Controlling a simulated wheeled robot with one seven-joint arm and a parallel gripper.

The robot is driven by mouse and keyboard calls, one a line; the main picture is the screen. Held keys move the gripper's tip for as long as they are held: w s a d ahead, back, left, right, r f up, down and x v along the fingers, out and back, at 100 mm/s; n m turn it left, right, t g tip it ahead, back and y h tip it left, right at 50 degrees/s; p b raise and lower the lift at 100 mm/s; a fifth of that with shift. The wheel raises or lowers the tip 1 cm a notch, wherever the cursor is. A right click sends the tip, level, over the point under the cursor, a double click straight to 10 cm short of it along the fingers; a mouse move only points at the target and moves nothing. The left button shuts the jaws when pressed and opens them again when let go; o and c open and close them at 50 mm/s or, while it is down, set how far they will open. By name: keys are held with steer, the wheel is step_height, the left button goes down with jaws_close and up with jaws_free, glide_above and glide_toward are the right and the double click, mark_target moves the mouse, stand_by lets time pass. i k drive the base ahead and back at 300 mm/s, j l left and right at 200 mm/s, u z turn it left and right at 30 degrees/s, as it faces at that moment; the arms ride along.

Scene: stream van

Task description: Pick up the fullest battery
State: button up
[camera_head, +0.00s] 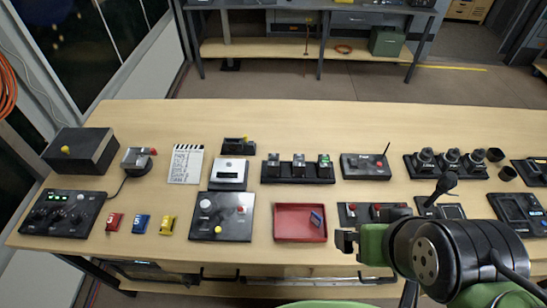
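A black dock (298,179) stands on the wooden table near the middle, with three upright slots. It holds what look like three batteries: a left one (274,160), a middle one (299,161) and a right one (324,161). The right one shows green; the markings of the other two are too small to read. My gripper (345,241) is at the table's front edge, in front of the dock and to its right, apart from it. Its fingers are dark and small, and I cannot tell whether they are open. I see nothing held.
A red tray (287,234) with a small blue-grey item (317,218) lies between the dock and the front edge. A black box with an antenna (365,166) stands right of the dock. A control panel (234,228) is left of the tray. The table's back strip is clear.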

mark_target(323, 168)
steer(key=j+u, duration=0.25)
steer(key=u, duration=0.25)
steer(key=j+u, duration=0.25)
steer(key=u, duration=0.2)
steer(key=i, duration=0.05)
